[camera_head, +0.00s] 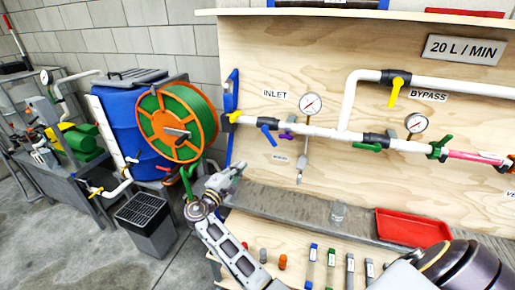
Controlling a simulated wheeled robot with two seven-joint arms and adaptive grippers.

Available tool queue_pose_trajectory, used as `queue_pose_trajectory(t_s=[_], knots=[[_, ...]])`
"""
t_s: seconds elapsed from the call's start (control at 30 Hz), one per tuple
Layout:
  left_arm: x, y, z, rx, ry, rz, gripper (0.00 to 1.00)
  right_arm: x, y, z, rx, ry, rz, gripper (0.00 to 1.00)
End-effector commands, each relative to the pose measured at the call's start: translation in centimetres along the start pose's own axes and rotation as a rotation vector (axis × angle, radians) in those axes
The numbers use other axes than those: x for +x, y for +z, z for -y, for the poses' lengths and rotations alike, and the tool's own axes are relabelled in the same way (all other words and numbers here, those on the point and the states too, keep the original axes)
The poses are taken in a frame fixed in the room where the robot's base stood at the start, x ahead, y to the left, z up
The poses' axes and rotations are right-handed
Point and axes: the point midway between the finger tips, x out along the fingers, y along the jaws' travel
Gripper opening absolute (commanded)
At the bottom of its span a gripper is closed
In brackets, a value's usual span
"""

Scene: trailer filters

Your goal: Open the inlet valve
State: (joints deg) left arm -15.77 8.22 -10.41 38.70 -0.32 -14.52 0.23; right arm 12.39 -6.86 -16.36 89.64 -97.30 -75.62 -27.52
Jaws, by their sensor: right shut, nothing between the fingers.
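The INLET label (275,95) is on the plywood panel, above the left part of a white pipe. Below it, a blue valve handle (268,134) hangs slanting down from the pipe. A yellow handle (234,117) sits at the pipe's left end. I cannot tell for certain which of the two is the inlet valve. My right gripper (238,169) is shut and empty, in front of the panel's lower left edge, below and left of the blue handle and apart from the pipe. My left gripper is not in view.
A blue barrel (120,125) and an orange-green hose reel (177,122) stand left of the panel. A gauge (311,104) rises from the pipe. A red tray (412,227) and several small parts lie on the bench below. A grey bin (145,222) stands on the floor.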

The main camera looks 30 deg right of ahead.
Motion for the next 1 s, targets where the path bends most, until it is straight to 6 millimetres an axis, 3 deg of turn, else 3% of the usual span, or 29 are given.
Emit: queue_pose_trajectory(t_s=[0.43, 1.0], knots=[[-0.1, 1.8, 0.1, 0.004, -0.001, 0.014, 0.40, 0.0, 0.4, -0.2, -0.320, 0.006, 0.020, 0.00], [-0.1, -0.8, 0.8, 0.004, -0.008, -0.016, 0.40, 0.3, 0.4, -0.2, -0.340, 0.006, 0.020, 0.00]])
